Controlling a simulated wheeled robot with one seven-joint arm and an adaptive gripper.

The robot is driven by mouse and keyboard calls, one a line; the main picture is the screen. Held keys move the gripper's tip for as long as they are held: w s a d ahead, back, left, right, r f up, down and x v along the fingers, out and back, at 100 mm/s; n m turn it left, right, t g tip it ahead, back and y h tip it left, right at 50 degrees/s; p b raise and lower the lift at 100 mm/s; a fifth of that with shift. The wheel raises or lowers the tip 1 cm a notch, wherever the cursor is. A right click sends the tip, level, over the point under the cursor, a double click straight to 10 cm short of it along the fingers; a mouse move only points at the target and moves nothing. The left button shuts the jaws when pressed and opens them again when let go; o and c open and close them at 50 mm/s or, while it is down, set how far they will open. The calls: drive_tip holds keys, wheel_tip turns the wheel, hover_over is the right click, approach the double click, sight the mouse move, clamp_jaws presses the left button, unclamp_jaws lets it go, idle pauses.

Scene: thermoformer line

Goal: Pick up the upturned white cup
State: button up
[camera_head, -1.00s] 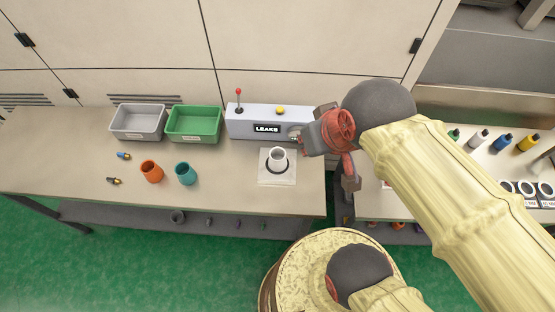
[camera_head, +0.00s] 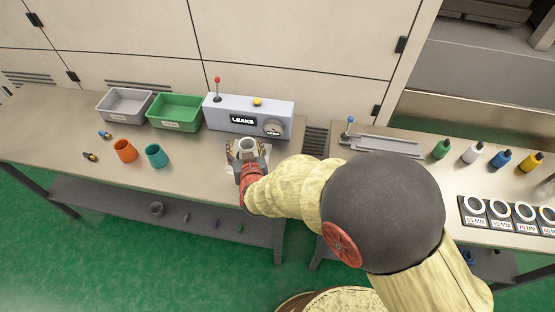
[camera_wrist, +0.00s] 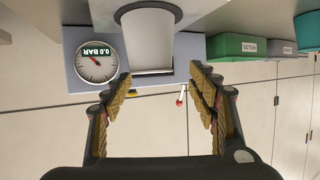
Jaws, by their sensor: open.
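The white cup (camera_head: 248,146) stands on a pale square pad (camera_head: 236,174) in front of the leak tester. In the wrist view, which is upside down, the cup (camera_wrist: 150,42) is wider at the pad end and narrower at its upper end. My gripper (camera_head: 247,152) is open at the cup, with a finger to each side of it in the head view. In the wrist view my gripper's fingers (camera_wrist: 160,74) are spread and the cup lies just beyond the tips, between them. I see no contact. My gripper hides part of the pad.
The grey leak tester (camera_head: 240,112) with a gauge and a red-knobbed lever stands behind the cup. An orange cup (camera_head: 125,151), a teal cup (camera_head: 156,156), a green bin (camera_head: 176,112) and a grey bin (camera_head: 125,104) are to the left. Bare table lies between.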

sight(246, 141)
drive_tip(key=shift+o, duration=0.6)
drive_tip(key=shift+s+d+f+t, duration=0.1)
drive_tip(key=shift+d+f+t, duration=0.1)
drive_tip(key=shift+f, duration=0.3)
drive_tip(key=shift+s+d+f+t, duration=0.1)
drive_tip(key=shift+d+f, duration=0.1)
drive_tip(key=shift+f, duration=0.25)
drive_tip(key=shift+w+f, duration=0.15)
drive_tip(key=shift+w, duration=0.15)
drive_tip(key=b+x, duration=0.1)
drive_tip(key=x, duration=0.2)
drive_tip(key=b+x, duration=0.2)
drive_tip(key=x, duration=0.1)
drive_tip(key=shift+d+f, duration=0.2)
drive_tip(key=shift+f, duration=0.2)
drive_tip(key=shift+w+a, duration=0.15)
drive_tip(key=shift+w, duration=0.25)
drive_tip(key=shift+c, duration=0.4)
drive_tip(key=c, duration=1.1)
drive_tip(key=shift+c, duration=0.7)
